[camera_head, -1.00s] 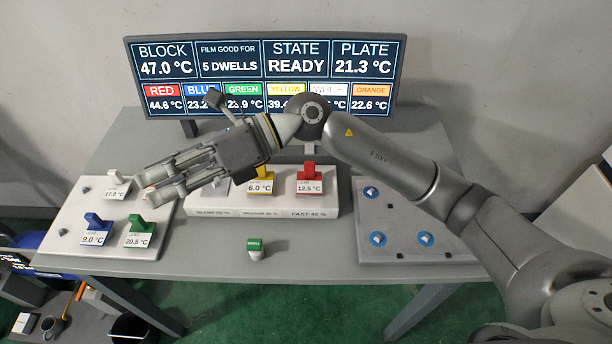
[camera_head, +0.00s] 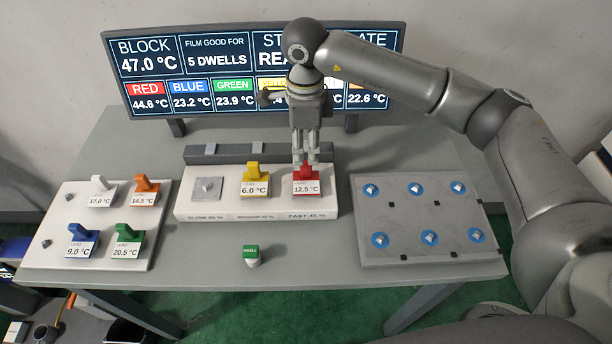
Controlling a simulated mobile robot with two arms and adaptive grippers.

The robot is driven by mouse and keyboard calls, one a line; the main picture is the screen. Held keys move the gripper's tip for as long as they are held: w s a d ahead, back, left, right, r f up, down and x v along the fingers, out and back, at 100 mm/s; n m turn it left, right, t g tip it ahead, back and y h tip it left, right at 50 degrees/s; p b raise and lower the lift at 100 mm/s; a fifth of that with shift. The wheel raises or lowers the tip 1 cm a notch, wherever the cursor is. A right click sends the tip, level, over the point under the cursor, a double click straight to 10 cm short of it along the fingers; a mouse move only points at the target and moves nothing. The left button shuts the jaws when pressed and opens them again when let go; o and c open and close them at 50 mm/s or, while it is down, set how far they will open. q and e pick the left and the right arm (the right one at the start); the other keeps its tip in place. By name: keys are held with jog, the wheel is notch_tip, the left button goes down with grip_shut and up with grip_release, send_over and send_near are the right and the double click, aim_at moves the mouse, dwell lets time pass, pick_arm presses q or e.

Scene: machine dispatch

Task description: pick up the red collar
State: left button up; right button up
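The red collar (camera_head: 306,187) sits at the right-hand place, marked FAST, of the white block stand (camera_head: 230,205). Its label reads 12.5 °C. My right gripper (camera_head: 306,164) points straight down over it, with the fingertips at the top of its red handle. The fingers hide part of the handle, and I cannot tell whether they are closed on it. My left gripper is out of view.
A yellow collar (camera_head: 254,184) stands just left of the red one. White, orange, blue and green collars stand on the left tray (camera_head: 70,200). A grey plate (camera_head: 400,255) with blue spots lies right. A green DWELL button (camera_head: 251,252) is in front.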

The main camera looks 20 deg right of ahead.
aim_at(306, 162)
jog(key=f+p, duration=0.2)
jog(key=f, duration=0.1)
jog(key=f+p, duration=0.1)
jog(key=f, duration=0.1)
jog(key=shift+s+f, duration=0.15)
jog(key=shift+s, duration=0.2)
jog(key=shift+w+f, duration=0.1)
jog(key=shift+f, duration=0.15)
grip_shut()
